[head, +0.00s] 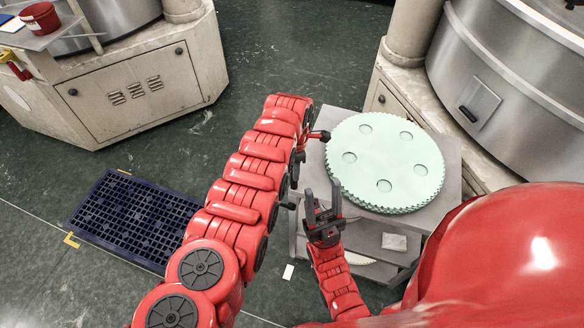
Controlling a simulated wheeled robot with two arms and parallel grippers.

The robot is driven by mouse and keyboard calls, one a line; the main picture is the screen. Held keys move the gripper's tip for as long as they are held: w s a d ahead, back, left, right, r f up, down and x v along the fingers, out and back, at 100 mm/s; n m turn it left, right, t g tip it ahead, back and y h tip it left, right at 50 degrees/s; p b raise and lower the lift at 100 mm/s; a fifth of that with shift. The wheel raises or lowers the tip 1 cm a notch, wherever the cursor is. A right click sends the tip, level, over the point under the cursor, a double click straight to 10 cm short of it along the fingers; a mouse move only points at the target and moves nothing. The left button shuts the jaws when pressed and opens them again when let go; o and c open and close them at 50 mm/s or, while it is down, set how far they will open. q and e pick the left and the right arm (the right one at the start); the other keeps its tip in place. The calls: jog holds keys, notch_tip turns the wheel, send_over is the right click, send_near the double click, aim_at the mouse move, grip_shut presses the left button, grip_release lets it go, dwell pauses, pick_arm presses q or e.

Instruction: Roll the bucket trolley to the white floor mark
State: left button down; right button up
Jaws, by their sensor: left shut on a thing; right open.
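No trolley with a bucket on it can be made out; part of the floor is hidden behind my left arm. A grey tiered stand or trolley (445,185) carries a pale green toothed disc (385,150); I cannot tell whether it has wheels. My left gripper (297,168) is mostly hidden by its own arm, at the stand's left edge. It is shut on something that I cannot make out. My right gripper (322,208) is open and empty, in front of the stand. A small white mark (288,271) lies on the floor left of the stand's lower part.
A dark blue grid mat (130,215) lies on the floor at the left, with yellow corner marks. A machine cabinet (140,85) stands upper left, with a red tub (40,17) on a tray. A big grey drum machine (500,90) stands right. The green floor between is clear.

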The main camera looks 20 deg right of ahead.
pick_arm(q)
jog(key=shift+s+d, duration=0.15)
jog(key=c, duration=0.8)
grip_release()
jog(key=shift+c, duration=0.2)
jog(key=shift+o, duration=0.9)
jog(key=shift+d, duration=0.1)
notch_tip(320, 180, up, 6)
jog(key=shift+f+p, duration=0.1)
jog(key=shift+p, duration=1)
notch_tip(320, 180, up, 12)
jog(key=b, duration=0.3)
jog(key=shift+f+b, duration=0.15)
jog(key=shift+b, duration=0.15)
